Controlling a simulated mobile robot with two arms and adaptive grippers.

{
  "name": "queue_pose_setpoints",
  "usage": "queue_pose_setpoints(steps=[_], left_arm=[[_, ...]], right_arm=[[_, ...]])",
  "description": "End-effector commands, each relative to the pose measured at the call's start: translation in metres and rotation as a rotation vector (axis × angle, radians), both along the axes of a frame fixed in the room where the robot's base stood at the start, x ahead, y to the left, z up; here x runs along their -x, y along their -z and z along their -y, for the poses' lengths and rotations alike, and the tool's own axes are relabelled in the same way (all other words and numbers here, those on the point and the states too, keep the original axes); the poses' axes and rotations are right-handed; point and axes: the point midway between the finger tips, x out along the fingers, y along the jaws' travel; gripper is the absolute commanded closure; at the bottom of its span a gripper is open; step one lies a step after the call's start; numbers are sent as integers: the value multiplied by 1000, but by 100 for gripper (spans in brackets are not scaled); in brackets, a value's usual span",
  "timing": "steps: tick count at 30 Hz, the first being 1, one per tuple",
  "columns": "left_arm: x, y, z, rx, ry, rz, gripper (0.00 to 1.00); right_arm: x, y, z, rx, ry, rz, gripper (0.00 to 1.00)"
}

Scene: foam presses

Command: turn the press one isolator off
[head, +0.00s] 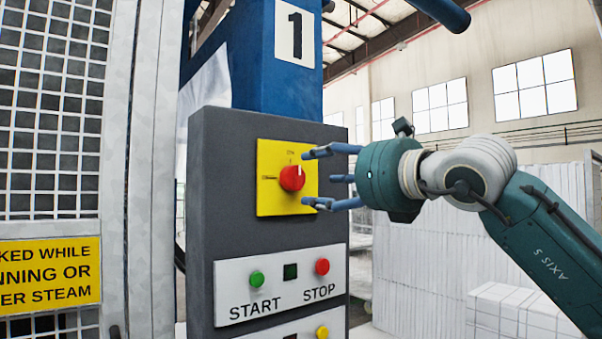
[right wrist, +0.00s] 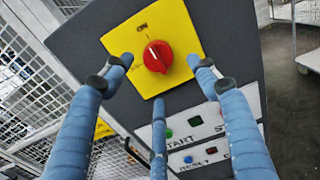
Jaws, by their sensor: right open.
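The press one isolator is a red rotary knob (head: 292,178) on a yellow plate (head: 268,192), on a dark grey panel under a sign with a "1". The knob also shows in the right wrist view (right wrist: 157,56). Its pale pointer mark is near the top, toward the "ON" lettering. My right gripper (head: 312,178) is open, its blue fingers spread to the right of the knob in the head view. In the right wrist view, the fingers (right wrist: 160,72) stand to either side of the knob, with a third finger below. I cannot tell how near they are. My left gripper is not in view.
Below the isolator is a white strip with a green START button (head: 257,279) and a red STOP button (head: 322,266). A mesh guard (head: 50,110) with a yellow warning sign (head: 50,275) stands at left. White stacked blocks (head: 515,310) stand behind my right arm.

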Motion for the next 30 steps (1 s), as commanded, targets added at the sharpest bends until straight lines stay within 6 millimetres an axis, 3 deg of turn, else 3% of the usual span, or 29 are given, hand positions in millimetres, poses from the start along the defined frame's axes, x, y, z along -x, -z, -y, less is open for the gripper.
queue_pose_setpoints(steps=[1,9,22,23,27,30], left_arm=[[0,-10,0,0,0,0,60],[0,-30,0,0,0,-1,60],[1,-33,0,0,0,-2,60],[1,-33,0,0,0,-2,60],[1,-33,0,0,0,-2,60],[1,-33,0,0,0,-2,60]], right_arm=[[-9,-4,-8,1,-2,-3,41],[-43,-3,-33,1,-2,-1,41],[-53,0,-40,0,-3,2,41],[-53,0,-40,0,-3,2,43],[-53,0,-40,0,-2,1,71],[-53,0,-40,0,-2,0,85]])
